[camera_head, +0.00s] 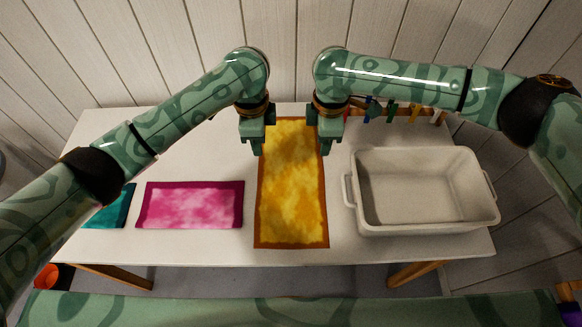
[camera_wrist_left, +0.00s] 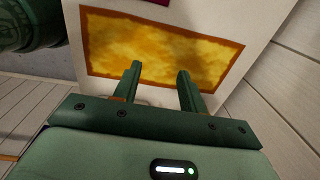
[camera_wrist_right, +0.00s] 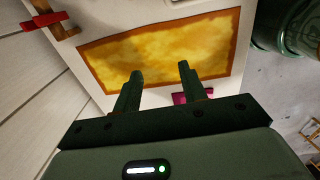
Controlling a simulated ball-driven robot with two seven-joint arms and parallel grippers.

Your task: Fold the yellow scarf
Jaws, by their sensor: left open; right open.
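The yellow scarf (camera_head: 291,200) with a brown-orange border lies flat and spread lengthwise on the white table, in the middle of the head view. My left gripper (camera_head: 258,149) is open and empty by the scarf's far left edge. My right gripper (camera_head: 325,149) is open and empty by its far right edge. The scarf also shows beyond the open fingers in the left wrist view (camera_wrist_left: 160,50) and the right wrist view (camera_wrist_right: 165,52). Neither gripper holds cloth. The exact gap between fingertips and scarf is hard to tell.
A pink scarf (camera_head: 192,206) and a teal cloth (camera_head: 107,210) lie left of the yellow scarf on the white table (camera_head: 200,248). A white tub with handles (camera_head: 420,226) stands to the right. A rack with coloured clips (camera_head: 391,111) is at the back right.

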